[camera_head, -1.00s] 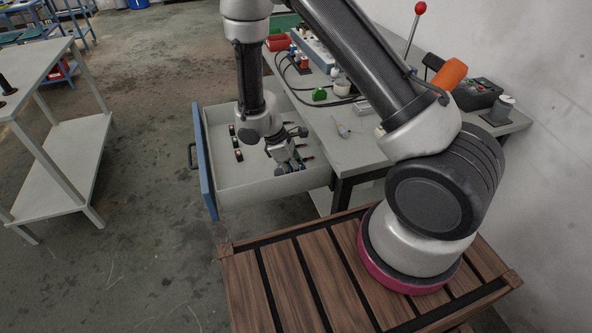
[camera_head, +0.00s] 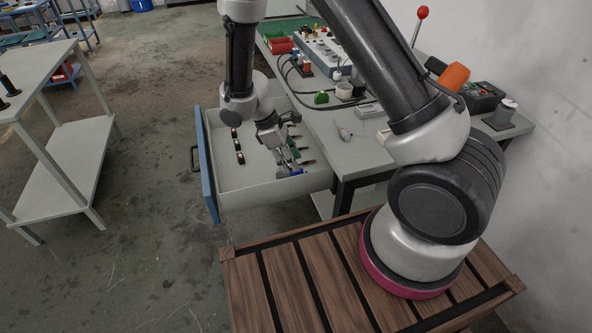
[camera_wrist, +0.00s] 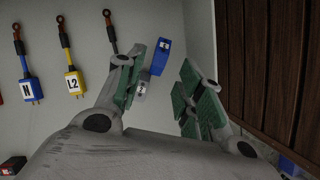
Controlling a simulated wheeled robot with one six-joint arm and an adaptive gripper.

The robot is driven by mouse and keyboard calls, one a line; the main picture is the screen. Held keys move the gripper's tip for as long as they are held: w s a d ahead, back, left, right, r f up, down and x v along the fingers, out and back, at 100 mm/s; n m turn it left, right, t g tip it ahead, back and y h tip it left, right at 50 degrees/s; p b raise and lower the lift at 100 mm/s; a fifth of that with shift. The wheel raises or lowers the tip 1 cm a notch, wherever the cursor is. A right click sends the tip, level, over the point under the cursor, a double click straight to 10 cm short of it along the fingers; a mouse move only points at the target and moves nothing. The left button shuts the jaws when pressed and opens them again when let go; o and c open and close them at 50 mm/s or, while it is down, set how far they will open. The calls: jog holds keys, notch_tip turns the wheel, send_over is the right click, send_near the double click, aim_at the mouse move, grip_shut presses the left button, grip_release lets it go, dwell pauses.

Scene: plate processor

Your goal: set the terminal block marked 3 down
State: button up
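My gripper (camera_head: 284,168) is low inside the open drawer, at its near right part. In the wrist view its two green-padded fingers (camera_wrist: 162,66) stand apart. A small blue block (camera_wrist: 159,57) with a pale label lies just beyond the fingertips, close to the left finger and with a gap to the right one. Its mark is too small to read, so I cannot tell whether it is the terminal block marked 3. A blue spot (camera_head: 296,171) shows by the fingertips in the head view. I cannot tell whether the block touches the left finger.
The drawer (camera_head: 232,200) holds a blue plug marked N (camera_wrist: 30,88), a yellow plug marked L2 (camera_wrist: 74,83), and another plug partly behind my left finger. Several dark blocks (camera_head: 239,157) line its left side. Bare floor lies between. The drawer's wall (camera_wrist: 200,40) is close on the right.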

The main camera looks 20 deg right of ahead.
jog(key=s+d+r+m+t+y, duration=0.15)
jog(key=d+r+m, duration=0.3)
jog(key=r, duration=0.85)
jog(key=s+d+r+m+t+y, duration=0.1)
jog(key=s+d+r+m, duration=0.3)
jog(key=r, duration=0.9)
jog(key=s+d+r+m+t+y, duration=0.1)
jog(key=s+d+r+m, duration=0.1)
jog(key=s+d+r, duration=0.2)
jog(key=s+d+r+m+t, duration=0.2)
jog(key=s+d+r+m, duration=0.1)
jog(key=s, duration=0.7)
jog(key=shift+s+d+r+y, duration=0.3)
jog(key=shift+d+r+y, duration=0.05)
jog(key=shift+d+r, duration=0.55)
